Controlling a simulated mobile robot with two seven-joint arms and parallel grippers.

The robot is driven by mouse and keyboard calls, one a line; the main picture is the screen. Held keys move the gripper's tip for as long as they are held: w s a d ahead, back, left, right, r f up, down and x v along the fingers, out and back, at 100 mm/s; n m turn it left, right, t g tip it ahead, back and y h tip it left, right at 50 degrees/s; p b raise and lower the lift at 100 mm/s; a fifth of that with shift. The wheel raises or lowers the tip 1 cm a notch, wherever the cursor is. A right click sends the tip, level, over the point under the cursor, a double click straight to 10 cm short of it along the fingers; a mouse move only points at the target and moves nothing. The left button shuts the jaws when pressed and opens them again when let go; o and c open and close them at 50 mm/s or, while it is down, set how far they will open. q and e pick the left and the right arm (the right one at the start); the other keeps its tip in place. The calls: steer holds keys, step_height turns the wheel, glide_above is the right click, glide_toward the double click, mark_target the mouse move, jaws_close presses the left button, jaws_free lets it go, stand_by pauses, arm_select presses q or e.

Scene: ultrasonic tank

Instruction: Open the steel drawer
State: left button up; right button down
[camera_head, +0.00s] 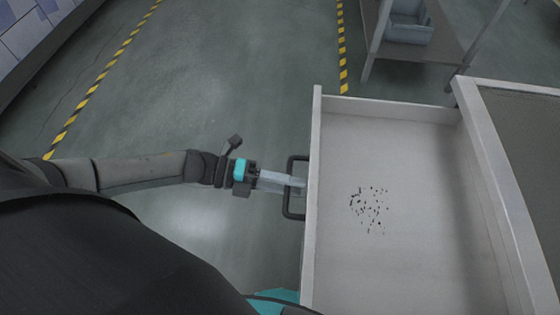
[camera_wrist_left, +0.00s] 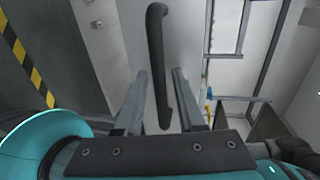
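The steel drawer (camera_head: 420,215) is pulled out and open, its wide pale tray showing in the head view with small dark specks on its floor. Its dark bar handle (camera_head: 289,205) is on the front panel, on the left side in that view. My left gripper (camera_head: 299,184) is at the handle. In the left wrist view, the handle (camera_wrist_left: 156,60) stands between the two fingers of my left gripper (camera_wrist_left: 161,74). The fingers are spread, with a gap visible on each side of the bar. My right gripper is not in view.
The cabinet top (camera_head: 525,150) is at the right, beside the drawer. A metal shelf (camera_head: 425,42) with a grey-blue bin (camera_head: 409,28) stands at the back. The floor (camera_head: 215,90) left of the drawer is clear, with yellow-black tape lines.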

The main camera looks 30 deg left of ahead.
arm_select(q)
steer(key=shift+r, duration=0.2)
steer(key=p+v, duration=0.1)
steer(key=v, duration=1.4)
steer(key=shift+f, duration=0.25)
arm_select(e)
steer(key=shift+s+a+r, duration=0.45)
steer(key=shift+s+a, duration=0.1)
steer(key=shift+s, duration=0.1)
arm_select(q)
steer(key=shift+a, duration=0.1)
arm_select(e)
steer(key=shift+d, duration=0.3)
